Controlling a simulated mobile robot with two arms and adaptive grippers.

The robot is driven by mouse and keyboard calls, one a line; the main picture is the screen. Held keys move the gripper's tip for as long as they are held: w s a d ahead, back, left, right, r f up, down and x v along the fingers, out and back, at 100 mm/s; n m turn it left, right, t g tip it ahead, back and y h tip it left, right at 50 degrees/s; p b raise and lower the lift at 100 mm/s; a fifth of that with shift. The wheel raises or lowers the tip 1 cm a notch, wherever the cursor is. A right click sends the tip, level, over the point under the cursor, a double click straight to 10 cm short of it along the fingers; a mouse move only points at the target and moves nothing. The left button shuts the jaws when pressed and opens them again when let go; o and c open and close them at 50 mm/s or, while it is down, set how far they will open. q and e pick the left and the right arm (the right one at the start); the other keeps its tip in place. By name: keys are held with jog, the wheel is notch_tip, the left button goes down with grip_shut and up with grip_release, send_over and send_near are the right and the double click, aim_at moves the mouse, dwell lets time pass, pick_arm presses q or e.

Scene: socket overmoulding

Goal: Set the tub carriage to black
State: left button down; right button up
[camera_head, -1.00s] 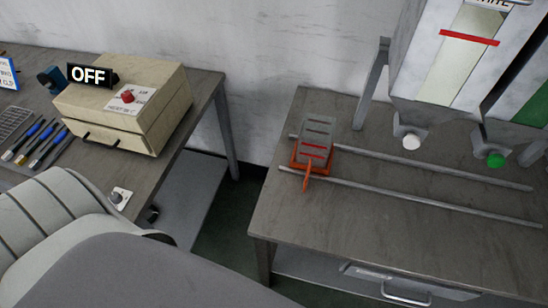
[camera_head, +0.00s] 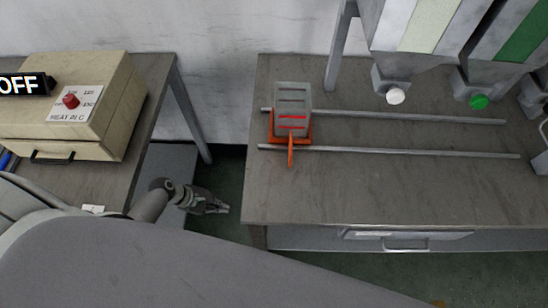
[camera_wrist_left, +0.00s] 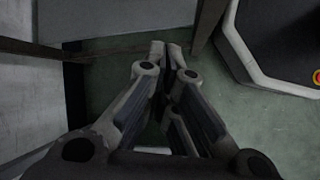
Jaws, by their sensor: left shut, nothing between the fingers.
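The tub carriage is an orange base (camera_head: 275,126) with an orange handle, carrying a grey tub (camera_head: 293,98) with dark lines and a red line. It sits on two metal rails at the left end of the right table. My left gripper (camera_head: 224,208) is in the gap between the two tables, left of the right table's edge and well apart from the carriage. In the left wrist view its fingers (camera_wrist_left: 166,47) are together with nothing between them. My right gripper is not in view. No hopper marked black is visible.
Hoppers with a white nozzle (camera_head: 396,96) and a green nozzle (camera_head: 479,101) hang over the rails (camera_head: 420,153). Another nozzle is partly cut off at the right edge. A beige box (camera_head: 70,115) with an OFF sign stands on the left table. A drawer handle (camera_head: 405,244) juts below the right table.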

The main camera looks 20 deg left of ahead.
pick_arm(q)
jog(key=w+d+r+n+t+h, duration=0.1)
jog(key=w+r+h, duration=0.15)
jog(key=r, duration=0.35)
jog(key=w+r+n+h, duration=0.1)
jog(key=w+r, duration=0.2)
jog(key=r, duration=0.2)
jog(key=n+h+b, duration=0.1)
jog(key=h, duration=0.4)
send_near(276, 165)
jog(key=shift+y, duration=0.35)
jog(key=d, duration=0.3)
jog(key=w+d+p, duration=0.1)
jog(key=d, duration=0.2)
jog(key=w+d+r+p, duration=0.1)
jog(key=d, duration=0.2)
jog(key=shift+w+d, duration=0.15)
jog(key=shift+w, duration=0.1)
